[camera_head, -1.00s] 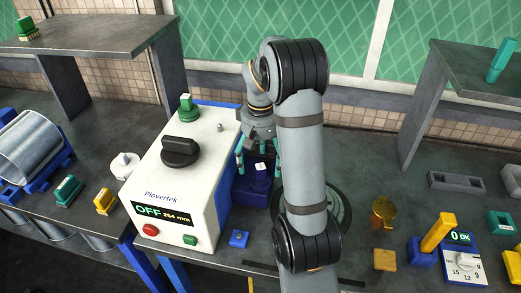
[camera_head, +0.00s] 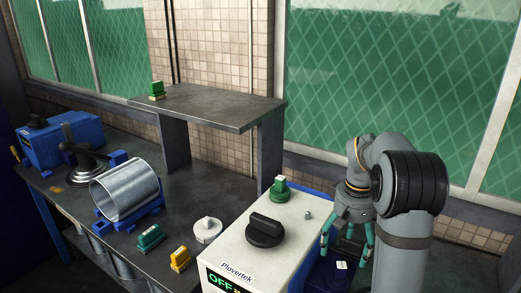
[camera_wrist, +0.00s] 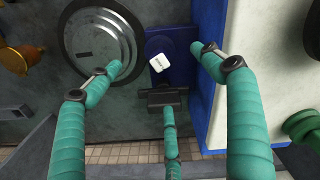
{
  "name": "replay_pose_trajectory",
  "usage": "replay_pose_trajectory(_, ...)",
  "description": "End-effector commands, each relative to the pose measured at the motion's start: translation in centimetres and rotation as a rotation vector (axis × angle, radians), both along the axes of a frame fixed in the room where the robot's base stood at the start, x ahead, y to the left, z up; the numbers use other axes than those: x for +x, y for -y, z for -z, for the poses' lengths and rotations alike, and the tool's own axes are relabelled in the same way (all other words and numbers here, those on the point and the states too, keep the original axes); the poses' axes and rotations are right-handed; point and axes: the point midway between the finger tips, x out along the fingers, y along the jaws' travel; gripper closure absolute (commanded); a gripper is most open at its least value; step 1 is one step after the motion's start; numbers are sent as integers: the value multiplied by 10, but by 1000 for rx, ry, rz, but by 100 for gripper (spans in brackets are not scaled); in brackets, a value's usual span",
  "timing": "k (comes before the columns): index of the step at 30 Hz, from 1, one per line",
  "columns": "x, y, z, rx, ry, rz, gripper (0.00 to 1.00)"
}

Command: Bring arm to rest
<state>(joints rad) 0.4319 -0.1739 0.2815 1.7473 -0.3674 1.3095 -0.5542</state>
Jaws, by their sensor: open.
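My gripper (camera_head: 347,240) is at the right in the head view, pointing down beside the white Plovertek machine (camera_head: 262,238). Its teal fingers are spread open, with nothing between them. In the wrist view the open fingers (camera_wrist: 160,85) hang above a dark blue block (camera_wrist: 172,50) with a small white label. The block stands against the machine's blue side and also shows in the head view (camera_head: 325,272), partly hidden by the fingers. Whether any finger touches it I cannot tell. My grey arm stands to the right of the machine.
A raised shelf (camera_head: 210,105) stands behind, with a green and yellow piece (camera_head: 157,90) on it. A metal cylinder (camera_head: 125,190) lies in a blue cradle at left. A round metal disc (camera_wrist: 100,42) lies beside the block. Small teal (camera_head: 150,238) and yellow (camera_head: 180,260) pieces sit in front.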

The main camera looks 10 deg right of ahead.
Motion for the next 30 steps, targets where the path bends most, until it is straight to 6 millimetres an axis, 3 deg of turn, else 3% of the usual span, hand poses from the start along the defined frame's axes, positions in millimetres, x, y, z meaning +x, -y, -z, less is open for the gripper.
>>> replay_pose_trajectory(19, -1, 0, 111, 1, -6, 0, 19)
replay_pose_trajectory(21, -1, 0, 117, 1, -3, 1, 19)
replay_pose_trajectory(24, 0, 0, 106, 0, 1, 1, 19)
replay_pose_trajectory(30, 0, 0, 105, 0, -1, 1, 19)
